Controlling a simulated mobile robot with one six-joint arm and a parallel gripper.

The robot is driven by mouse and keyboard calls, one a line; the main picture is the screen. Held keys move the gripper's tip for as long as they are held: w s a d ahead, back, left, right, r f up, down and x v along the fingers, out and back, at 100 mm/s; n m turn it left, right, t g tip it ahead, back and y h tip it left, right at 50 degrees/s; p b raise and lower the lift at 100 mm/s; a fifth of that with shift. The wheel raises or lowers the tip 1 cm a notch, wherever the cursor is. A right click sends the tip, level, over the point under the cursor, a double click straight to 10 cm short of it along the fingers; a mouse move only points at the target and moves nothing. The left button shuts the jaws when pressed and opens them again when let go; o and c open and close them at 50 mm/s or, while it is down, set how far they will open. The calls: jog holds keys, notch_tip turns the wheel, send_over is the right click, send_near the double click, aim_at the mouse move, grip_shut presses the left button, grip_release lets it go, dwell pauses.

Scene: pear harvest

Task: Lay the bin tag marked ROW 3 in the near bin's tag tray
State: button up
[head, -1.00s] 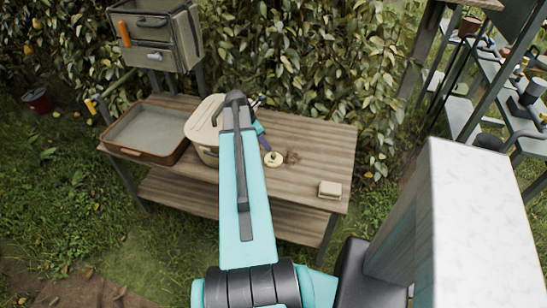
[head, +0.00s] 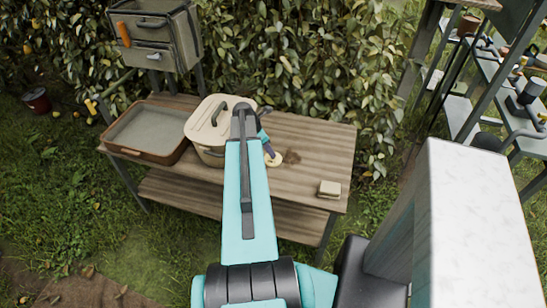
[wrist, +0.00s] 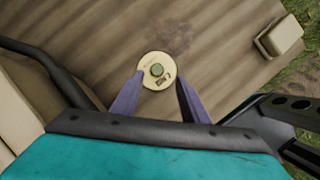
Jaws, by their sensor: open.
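A round cream tag (wrist: 157,71) with a green knob at its centre and small dark lettering lies on the wooden table. I cannot read the lettering for certain. In the head view the tag (head: 276,161) is partly hidden by my gripper. My gripper (wrist: 154,87) is open, with its two purple fingers on either side of the tag's near part, and nothing is held. In the head view my gripper (head: 269,152) is low over the table at the tag. I cannot tell whether the fingers touch it. I cannot make out the near bin's tag tray.
A lidded cream container (head: 207,133) stands left of my gripper, close to my arm. A shallow brown-rimmed tray (head: 119,149) is at the table's left end. A small cream block (head: 330,188) sits near the front right edge. The table's (head: 330,145) right part is mostly clear.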

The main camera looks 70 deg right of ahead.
jog(key=shift+f, duration=0.1)
jog(key=shift+d+f+p, duration=0.5)
jog(key=shift+f+p, duration=0.05)
jog(key=shift+f, duration=0.3)
jog(key=shift+p+x, duration=0.35)
jog(key=shift+x, duration=1.2)
grip_shut()
jog(key=shift+r, duration=0.15)
notch_tip(320, 180, up, 10)
jog(key=b, duration=0.2)
